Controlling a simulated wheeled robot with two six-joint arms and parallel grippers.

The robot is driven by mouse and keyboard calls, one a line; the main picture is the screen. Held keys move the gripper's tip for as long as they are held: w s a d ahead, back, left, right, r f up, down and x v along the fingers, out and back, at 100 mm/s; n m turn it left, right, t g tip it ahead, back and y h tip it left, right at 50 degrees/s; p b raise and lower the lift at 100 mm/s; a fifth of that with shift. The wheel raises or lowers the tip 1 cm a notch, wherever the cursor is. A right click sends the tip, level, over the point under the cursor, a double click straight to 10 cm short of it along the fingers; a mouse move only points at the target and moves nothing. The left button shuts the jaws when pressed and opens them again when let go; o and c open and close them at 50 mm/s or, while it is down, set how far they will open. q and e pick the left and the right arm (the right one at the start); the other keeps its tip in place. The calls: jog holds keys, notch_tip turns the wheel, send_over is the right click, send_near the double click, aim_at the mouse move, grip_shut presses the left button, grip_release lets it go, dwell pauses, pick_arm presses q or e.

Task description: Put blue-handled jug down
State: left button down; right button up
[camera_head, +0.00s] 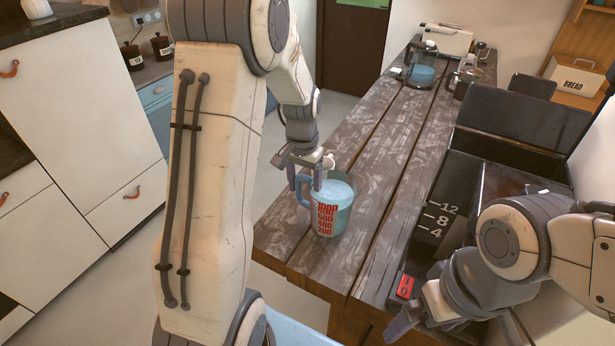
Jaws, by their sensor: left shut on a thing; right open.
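The blue-handled jug (336,212) is clear, with red measuring marks and pale blue contents. It is upright at the near end of the wooden counter, and its base appears to be at the counter top. I cannot tell whether it fully rests there. My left gripper (309,186) comes down from above at the jug's left side and is shut on its blue handle (300,190). The fingers hide part of the handle. My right gripper (398,312) is open and empty at the lower right, near the counter's front edge.
Another jug with blue contents (421,70) stands at the far end of the counter, near a toaster (447,38). A dark appliance with level marks (437,219) lies right of the blue-handled jug.

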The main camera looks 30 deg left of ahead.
pick_arm(q)
jog(key=shift+f, duration=1.05)
grip_release()
jog(key=shift+r, duration=0.1)
notch_tip(320, 180, up, 12)
jog(key=shift+a+r+b, duration=0.1)
jog(key=shift+a+b, duration=0.05)
jog(key=shift+b, duration=0.75)
